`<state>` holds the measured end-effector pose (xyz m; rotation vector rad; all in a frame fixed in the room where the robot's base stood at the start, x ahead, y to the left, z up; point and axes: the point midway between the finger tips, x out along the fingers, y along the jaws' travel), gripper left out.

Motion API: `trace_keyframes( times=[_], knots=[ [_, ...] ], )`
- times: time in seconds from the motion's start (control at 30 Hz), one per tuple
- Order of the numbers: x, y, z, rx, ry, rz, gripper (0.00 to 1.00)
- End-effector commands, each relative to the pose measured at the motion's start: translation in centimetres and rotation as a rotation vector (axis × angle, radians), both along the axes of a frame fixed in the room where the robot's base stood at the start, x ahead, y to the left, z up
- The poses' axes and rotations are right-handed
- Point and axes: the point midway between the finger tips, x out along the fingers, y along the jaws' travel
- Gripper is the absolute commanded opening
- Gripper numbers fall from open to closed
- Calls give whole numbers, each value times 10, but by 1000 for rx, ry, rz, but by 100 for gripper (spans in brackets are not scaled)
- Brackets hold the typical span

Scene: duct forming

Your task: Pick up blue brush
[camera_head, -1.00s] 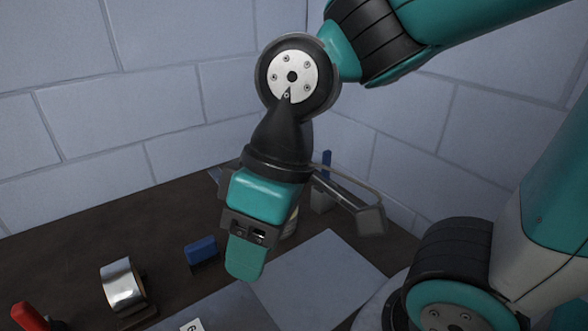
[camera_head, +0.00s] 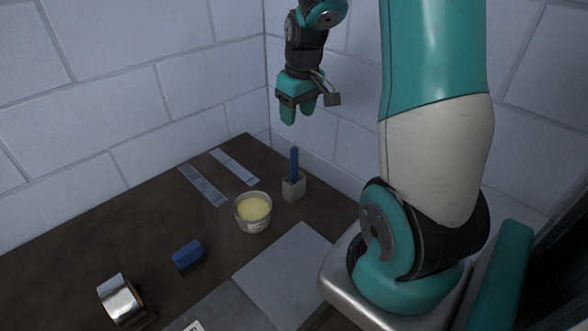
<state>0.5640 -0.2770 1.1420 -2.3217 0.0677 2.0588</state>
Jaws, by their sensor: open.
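The blue brush (camera_head: 294,162) stands upright in a small grey holder (camera_head: 293,187) near the back right edge of the dark table. Only its upper part shows above the holder. My gripper (camera_head: 297,118) is open and empty. It points down, and in the picture it appears above the brush, apart from it. How far it is from the brush in depth I cannot tell for sure.
A bowl of yellow paste (camera_head: 253,212) stands just left of the holder. Two flat metal strips (camera_head: 203,185) lie behind it. A blue block (camera_head: 187,254), a silver tape roll (camera_head: 120,298) and grey sheets (camera_head: 284,270) lie nearer. Block walls close the back.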

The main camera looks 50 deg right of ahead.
Motion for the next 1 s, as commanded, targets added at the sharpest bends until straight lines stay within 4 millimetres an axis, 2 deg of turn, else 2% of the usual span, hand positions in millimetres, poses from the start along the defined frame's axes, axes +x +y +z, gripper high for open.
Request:
trace_keyframes(
  times=[0.1,0.3,0.57,0.9,1.0],
  knots=[
    [2,1,-27,4,7,0,53],
    [7,0,-66,2,4,0,53],
    [10,0,-85,1,1,0,53],
    [13,-3,-126,2,2,1,53],
    [14,-3,-132,1,0,0,53]
  ],
)
